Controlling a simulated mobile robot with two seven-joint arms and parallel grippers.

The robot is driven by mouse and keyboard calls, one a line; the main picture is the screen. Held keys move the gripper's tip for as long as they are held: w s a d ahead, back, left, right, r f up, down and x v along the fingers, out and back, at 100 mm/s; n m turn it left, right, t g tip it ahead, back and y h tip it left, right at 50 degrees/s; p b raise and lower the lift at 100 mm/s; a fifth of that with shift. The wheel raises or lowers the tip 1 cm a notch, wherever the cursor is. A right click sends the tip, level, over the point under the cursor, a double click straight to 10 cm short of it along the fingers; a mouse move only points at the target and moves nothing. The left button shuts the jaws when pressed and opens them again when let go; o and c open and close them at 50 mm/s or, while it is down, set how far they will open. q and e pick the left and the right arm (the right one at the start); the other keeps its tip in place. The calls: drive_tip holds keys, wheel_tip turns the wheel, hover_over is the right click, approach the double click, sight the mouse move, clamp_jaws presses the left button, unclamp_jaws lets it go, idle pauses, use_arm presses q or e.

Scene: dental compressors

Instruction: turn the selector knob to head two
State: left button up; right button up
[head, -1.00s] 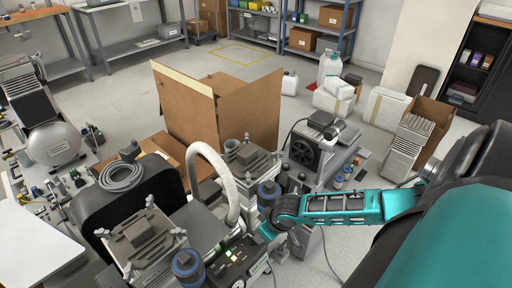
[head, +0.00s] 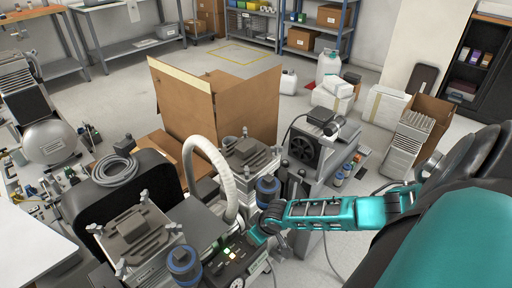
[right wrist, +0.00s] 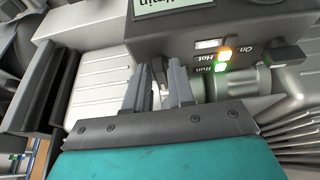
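The dark control panel (head: 238,256) with lit lamps is on the compressor unit at the bottom centre of the head view. My right gripper (head: 252,241) reaches it from the right, at its upper right edge. In the right wrist view the panel (right wrist: 175,38) shows a display, an orange lamp and a green lamp, with upside-down labels "Hot", "Run" and "On". My right gripper (right wrist: 159,70) has its two fingers apart at the panel's lower edge. A small pale part (right wrist: 162,92) shows between them; whether it is the selector knob or is touched, I cannot tell. My left gripper is out of view.
A dark switch or lever (right wrist: 285,54) sits right of the lamps. A white curved hose (head: 215,165) rises behind the panel. Blue-ringed canisters (head: 268,190) stand close to my right arm. A large open cardboard box (head: 215,100) stands behind. Floor at the right is partly free.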

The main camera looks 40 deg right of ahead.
clamp_jaws()
